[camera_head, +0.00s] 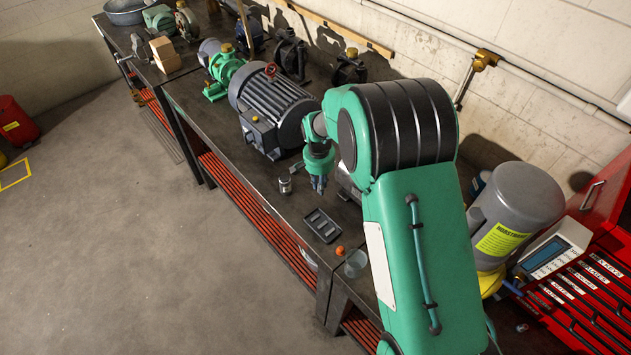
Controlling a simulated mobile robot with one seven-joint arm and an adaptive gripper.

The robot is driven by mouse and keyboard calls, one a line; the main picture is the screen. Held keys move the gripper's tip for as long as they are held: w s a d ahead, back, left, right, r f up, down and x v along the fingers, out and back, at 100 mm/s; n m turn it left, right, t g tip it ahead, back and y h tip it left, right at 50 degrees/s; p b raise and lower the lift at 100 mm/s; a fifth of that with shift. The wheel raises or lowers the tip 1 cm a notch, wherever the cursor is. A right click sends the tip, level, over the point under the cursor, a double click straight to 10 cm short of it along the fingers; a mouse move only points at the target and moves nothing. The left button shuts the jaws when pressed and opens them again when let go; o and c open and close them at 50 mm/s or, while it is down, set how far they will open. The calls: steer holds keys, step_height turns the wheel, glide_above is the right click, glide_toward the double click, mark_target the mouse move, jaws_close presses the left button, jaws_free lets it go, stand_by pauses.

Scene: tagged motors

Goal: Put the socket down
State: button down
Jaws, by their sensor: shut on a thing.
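My gripper (319,186) points down over the dark workbench (260,195), in front of the large grey motor. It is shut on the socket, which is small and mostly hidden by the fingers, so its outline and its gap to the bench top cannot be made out. A small metal cylinder (285,184) stands on the bench just left of my gripper, apart from it. A small dark tray with compartments (322,225) lies on the bench below my gripper in the picture.
The large grey motor (272,105) and a green pump (221,72) stand further back. An orange piece (340,250) and a clear cup (356,263) are near the bench's front edge. A grey container (520,205) and red tool drawers (585,290) are at right.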

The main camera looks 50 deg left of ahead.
steer(key=shift+w+a+f, duration=0.1)
steer(key=shift+w+a, duration=0.5)
steer(key=shift+a, duration=0.35)
steer(key=shift+w+a+f, duration=0.1)
steer(key=shift+w+a, duration=0.45)
steer(key=shift+a, duration=0.4)
steer(key=shift+f, duration=0.1)
steer(key=shift+f+p, duration=0.35)
steer(key=shift+f, duration=1.3)
steer(key=shift+f, duration=0.15)
steer(key=c, duration=1.6)
jaws_free()
steer(key=shift+s+r+b, duration=0.2)
steer(key=shift+r, duration=2.9)
steer(key=shift+s+r+b, duration=0.15)
steer(key=shift+r+b, duration=0.05)
steer(key=shift+r, duration=2.85)
